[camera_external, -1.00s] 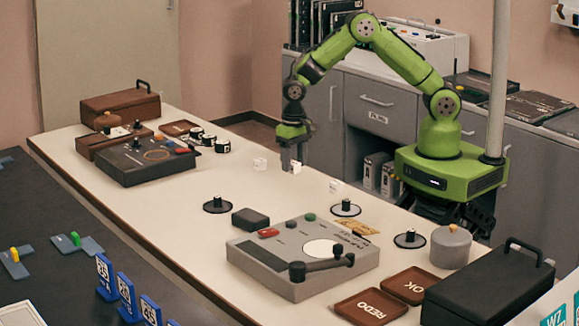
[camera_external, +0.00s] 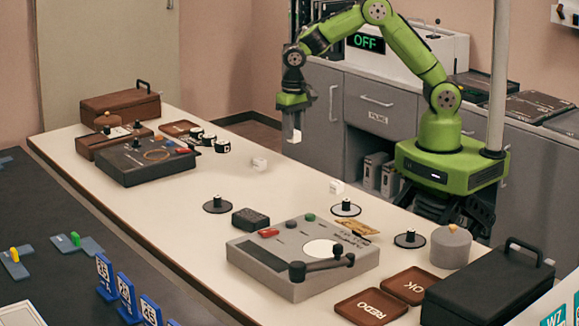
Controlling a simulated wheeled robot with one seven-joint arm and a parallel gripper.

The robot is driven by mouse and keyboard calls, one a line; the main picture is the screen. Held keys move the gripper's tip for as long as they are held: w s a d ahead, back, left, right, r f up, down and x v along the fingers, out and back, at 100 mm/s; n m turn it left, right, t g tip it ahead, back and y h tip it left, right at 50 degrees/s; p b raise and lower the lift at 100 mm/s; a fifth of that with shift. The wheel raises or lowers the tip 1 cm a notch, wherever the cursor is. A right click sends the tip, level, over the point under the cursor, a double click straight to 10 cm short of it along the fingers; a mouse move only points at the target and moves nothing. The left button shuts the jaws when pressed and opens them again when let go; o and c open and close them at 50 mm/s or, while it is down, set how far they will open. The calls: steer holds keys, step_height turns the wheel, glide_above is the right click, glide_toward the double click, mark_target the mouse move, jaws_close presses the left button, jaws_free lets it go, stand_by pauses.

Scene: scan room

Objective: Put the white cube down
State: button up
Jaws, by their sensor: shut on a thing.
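My gripper (camera_external: 295,124) is shut on a small white cube (camera_external: 295,136), which hangs below the fingers. It is raised clear above the table (camera_external: 290,205), toward its far edge. A third white cube (camera_external: 337,186) stands on the table to the right, near a black round-based peg (camera_external: 345,208). Markings on the held cube are too small to tell.
A grey machine with a crank (camera_external: 300,262) fills the near right of the table. Two brown trays, OK (camera_external: 409,285) and REDO (camera_external: 371,306), lie beside it. A dark device (camera_external: 145,160) and black-and-white rolls (camera_external: 208,139) stand at left. The table's middle left is clear.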

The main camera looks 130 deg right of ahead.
steer(key=shift+r, duration=0.35)
steer(key=shift+w+a, duration=0.1)
steer(key=w+a+n+p, duration=0.2)
steer(key=w+a+n, duration=0.1)
steer(key=w+a, duration=1.25)
steer(key=shift+n, duration=0.3)
steer(key=f, duration=0.3)
steer(key=s+a+f+b, duration=0.1)
steer(key=f, duration=0.2)
steer(key=a+f+b, duration=0.1)
steer(key=f, duration=0.2)
steer(key=shift+s+a+f, duration=0.15)
steer(key=shift+s+f, duration=0.1)
steer(key=shift+s, duration=0.15)
steer(key=shift+f, duration=0.2)
steer(key=shift+f, duration=0.1)
steer(key=o, duration=1)
